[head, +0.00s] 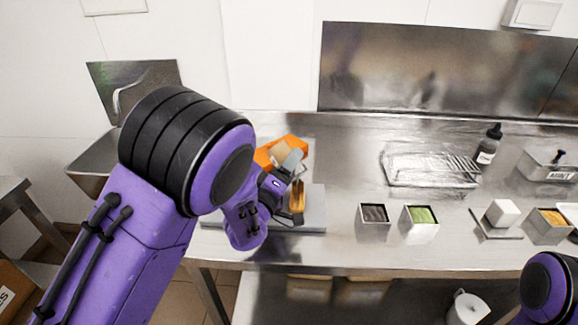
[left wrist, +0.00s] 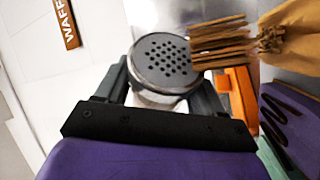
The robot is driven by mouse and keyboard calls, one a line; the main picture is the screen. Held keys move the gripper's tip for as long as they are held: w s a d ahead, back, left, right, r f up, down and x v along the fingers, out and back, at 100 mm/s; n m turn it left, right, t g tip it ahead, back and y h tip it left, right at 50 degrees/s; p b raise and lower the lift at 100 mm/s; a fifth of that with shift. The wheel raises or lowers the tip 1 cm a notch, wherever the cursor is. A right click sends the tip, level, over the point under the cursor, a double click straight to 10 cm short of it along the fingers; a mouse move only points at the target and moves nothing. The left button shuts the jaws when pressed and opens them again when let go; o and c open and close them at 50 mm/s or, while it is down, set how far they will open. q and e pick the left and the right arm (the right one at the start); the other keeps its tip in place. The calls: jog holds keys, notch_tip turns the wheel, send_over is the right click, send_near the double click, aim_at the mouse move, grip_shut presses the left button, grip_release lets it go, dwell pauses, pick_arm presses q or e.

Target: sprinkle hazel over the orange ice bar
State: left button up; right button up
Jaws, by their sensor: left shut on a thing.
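My left gripper (left wrist: 158,90) is shut on a shaker (left wrist: 160,62) with a round grey lid full of holes. The lid faces the left wrist camera, and no label shows, so I cannot tell its contents. In the head view my left gripper (head: 288,180) is over the left part of the counter, partly hidden by its own wrist. An orange bar-like piece (head: 297,197), seemingly the orange ice bar, shows just beside and below it on a grey board (head: 314,205). Much of the bar is hidden. My right gripper is out of view.
An orange box (head: 298,145) stands behind the board; a paper bag with wooden sticks (left wrist: 222,38) is near the shaker. Tubs with dark (head: 374,213) and green (head: 421,215) contents, a wire rack (head: 430,165) and a dark-capped bottle (head: 488,145) stand farther right.

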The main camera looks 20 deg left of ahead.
pick_arm(q)
jog(key=shift+w+r+p, duration=0.1)
jog(key=shift+r+p, duration=0.65)
jog(key=shift+r, duration=0.05)
jog(key=shift+f+b, duration=0.85)
jog(key=shift+r+p, duration=0.85)
jog(key=shift+f+b, duration=0.95)
jog(key=shift+b, duration=0.05)
jog(key=shift+r+n+p, duration=0.3)
jog(key=shift+n+p, duration=0.1)
jog(key=shift+p, duration=0.4)
jog(key=n+g+p, duration=0.1)
jog(key=n+p, duration=0.1)
jog(key=p, duration=0.1)
jog(key=shift+n+y, duration=0.4)
jog(key=shift+p, duration=0.45)
jog(key=shift+f+n, duration=0.2)
jog(key=shift+n, duration=0.2)
